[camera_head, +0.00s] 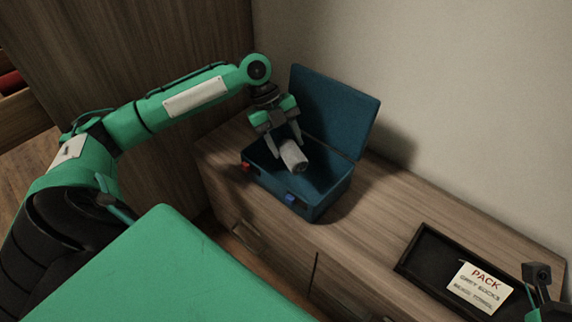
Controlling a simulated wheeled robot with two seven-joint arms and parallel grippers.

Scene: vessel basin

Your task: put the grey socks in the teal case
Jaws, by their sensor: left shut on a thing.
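The teal case (328,210) stands on the wooden cabinet against the wall, with its lid (334,108) raised at the back. My left gripper (287,145) is over the open case, pointing down. It is shut on the grey socks (294,156), a pale rolled bundle held at or just above the case opening. I cannot tell whether the socks touch the case floor. Part of the case interior is hidden behind the socks and the gripper. A small part of my right arm shows at the bottom right corner; its fingertips cannot be made out.
A black tray (416,262) lies on the cabinet top at the right, with a card (478,287) reading "PACK", "GREY SOCKS" and a further line. The wooden cabinet top (385,207) is clear between case and tray. A wall rises behind the case.

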